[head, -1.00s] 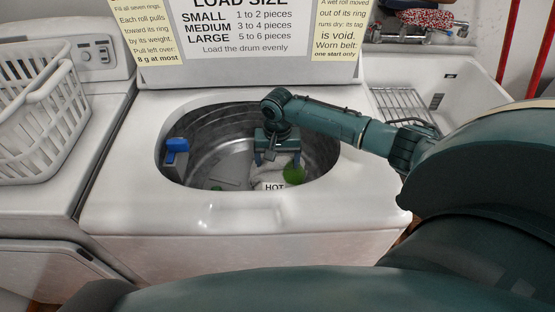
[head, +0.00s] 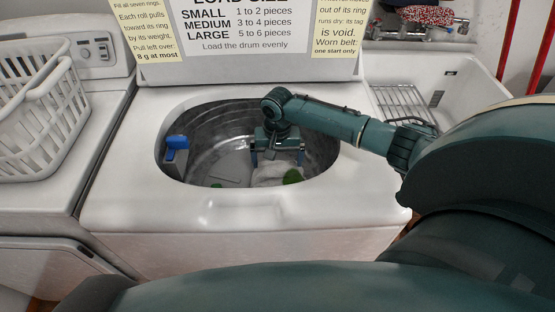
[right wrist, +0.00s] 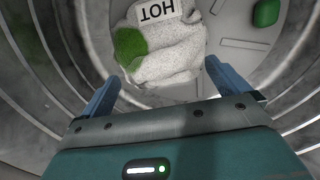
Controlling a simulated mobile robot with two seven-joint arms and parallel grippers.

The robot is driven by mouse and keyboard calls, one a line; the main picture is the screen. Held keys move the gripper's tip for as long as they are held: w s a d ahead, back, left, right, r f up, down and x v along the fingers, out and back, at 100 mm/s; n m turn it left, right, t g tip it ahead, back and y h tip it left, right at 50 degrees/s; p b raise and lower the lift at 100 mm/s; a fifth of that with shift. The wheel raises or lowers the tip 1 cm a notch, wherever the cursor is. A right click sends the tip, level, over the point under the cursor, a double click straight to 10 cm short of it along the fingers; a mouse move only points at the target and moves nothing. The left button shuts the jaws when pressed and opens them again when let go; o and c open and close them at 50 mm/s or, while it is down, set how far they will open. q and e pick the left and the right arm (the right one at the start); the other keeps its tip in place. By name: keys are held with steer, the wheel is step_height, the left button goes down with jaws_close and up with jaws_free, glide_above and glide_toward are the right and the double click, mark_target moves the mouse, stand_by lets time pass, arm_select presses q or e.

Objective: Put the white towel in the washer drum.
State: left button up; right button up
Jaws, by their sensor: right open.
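The white towel (head: 268,173) lies bunched inside the washer drum (head: 213,150), below my right gripper. The right wrist view shows the speckled towel (right wrist: 170,55) on the drum floor, with a "HOT" label (right wrist: 157,11) and a green patch (right wrist: 131,44). My right gripper (head: 277,162) is inside the drum opening, its fingers spread wide; the right wrist view shows the towel beyond its blue fingers (right wrist: 161,78). The towel's near side is partly hidden by the tub rim in the head view. My left gripper is not in view.
A blue fitting (head: 176,147) sits at the left of the tub opening. A separate green piece (right wrist: 265,13) is on the drum floor. A white basket (head: 40,115) stands on the left machine. A sink (head: 425,90) with a wire rack is at right.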

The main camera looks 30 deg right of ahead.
step_height(320, 180, up, 13)
steer(key=shift+f+p, duration=0.15)
steer(key=shift+p, duration=0.3)
steer(key=shift+a+f, duration=0.1)
